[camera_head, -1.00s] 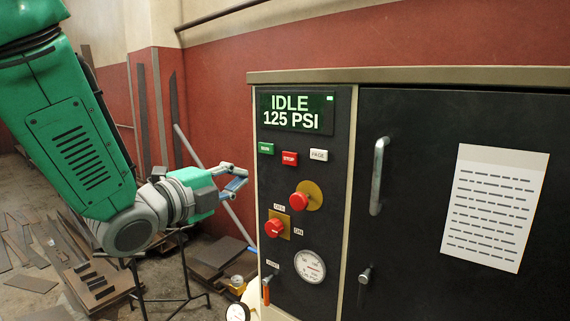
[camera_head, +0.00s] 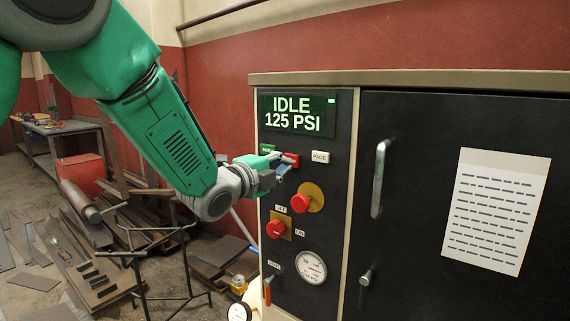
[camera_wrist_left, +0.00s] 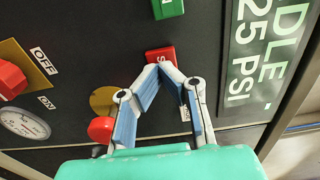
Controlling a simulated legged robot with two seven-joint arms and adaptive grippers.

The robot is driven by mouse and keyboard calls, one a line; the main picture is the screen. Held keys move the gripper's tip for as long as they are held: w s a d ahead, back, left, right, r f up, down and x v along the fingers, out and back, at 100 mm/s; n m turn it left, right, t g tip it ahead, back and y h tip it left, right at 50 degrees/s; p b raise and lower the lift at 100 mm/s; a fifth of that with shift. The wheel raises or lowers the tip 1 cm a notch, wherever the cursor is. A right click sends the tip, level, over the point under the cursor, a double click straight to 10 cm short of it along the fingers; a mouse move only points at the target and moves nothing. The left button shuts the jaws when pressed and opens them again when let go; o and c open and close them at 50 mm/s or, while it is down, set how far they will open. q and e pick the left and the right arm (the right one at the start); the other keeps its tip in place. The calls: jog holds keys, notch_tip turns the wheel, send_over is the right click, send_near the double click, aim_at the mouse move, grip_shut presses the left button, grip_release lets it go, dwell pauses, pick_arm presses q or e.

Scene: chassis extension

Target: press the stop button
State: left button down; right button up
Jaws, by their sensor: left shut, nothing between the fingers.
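The red stop button (camera_head: 291,160) is on the dark control panel, between the green run button (camera_head: 267,149) and the white page button (camera_head: 320,157). My left gripper (camera_head: 284,168) is shut and empty, with its fingertips at the lower edge of the stop button. In the left wrist view the closed fingertips (camera_wrist_left: 159,66) overlap the near part of the red stop button (camera_wrist_left: 161,55) and hide some of its label. I cannot tell whether they touch it. The display (camera_head: 297,113) reads IDLE 125 PSI. My right gripper is not in view.
A red mushroom knob (camera_head: 300,201) on a yellow plate is just below the gripper, with a red off/on switch (camera_head: 274,229) and a gauge (camera_head: 310,267) lower down. A vertical door handle (camera_head: 380,177) stands out at the right. Metal stock lies on the floor at left.

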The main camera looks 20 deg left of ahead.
pick_arm(q)
jog(key=shift+w+d, duration=0.15)
jog(key=shift+w, duration=0.15)
